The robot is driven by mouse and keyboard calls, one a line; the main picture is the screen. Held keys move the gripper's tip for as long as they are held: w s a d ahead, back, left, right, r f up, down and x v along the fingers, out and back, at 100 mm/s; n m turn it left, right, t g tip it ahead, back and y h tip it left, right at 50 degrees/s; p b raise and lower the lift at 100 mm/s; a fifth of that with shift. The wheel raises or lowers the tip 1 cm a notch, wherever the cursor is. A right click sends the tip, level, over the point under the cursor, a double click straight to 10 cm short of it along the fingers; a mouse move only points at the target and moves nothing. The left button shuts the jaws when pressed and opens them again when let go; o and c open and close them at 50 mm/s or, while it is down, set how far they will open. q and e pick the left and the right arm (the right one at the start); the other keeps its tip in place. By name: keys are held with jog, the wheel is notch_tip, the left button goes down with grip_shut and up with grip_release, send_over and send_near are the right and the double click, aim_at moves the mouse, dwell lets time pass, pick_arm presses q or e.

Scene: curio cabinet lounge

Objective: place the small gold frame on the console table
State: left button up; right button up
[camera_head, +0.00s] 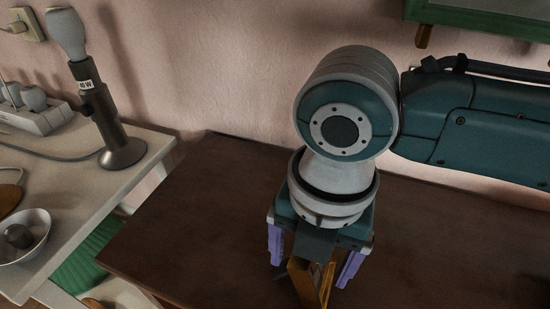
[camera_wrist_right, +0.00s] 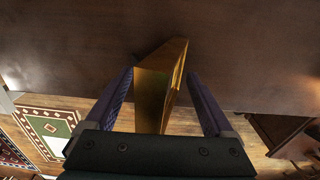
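The small gold frame (camera_head: 305,282) is at the bottom of the head view, near the front of the dark brown console table (camera_head: 205,215). In the right wrist view the gold frame (camera_wrist_right: 158,88) stands on edge, turned at an angle, between the purple fingers. My right gripper (camera_head: 312,262) points down around it, its fingers spread wide with gaps beside the frame. The right gripper (camera_wrist_right: 160,72) also shows as open in the wrist view. Whether the frame's lower edge touches the tabletop is hidden. My left gripper is out of view.
A pale side table (camera_head: 75,205) at the left holds a lamp (camera_head: 105,115), a power strip (camera_head: 35,112) and a bowl (camera_head: 25,240). A green ribbed container (camera_head: 90,258) is below. A green-framed case (camera_head: 490,18) hangs upper right. The tabletop left of the gripper is clear.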

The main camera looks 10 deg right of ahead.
jog(key=shift+o, duration=0.5)
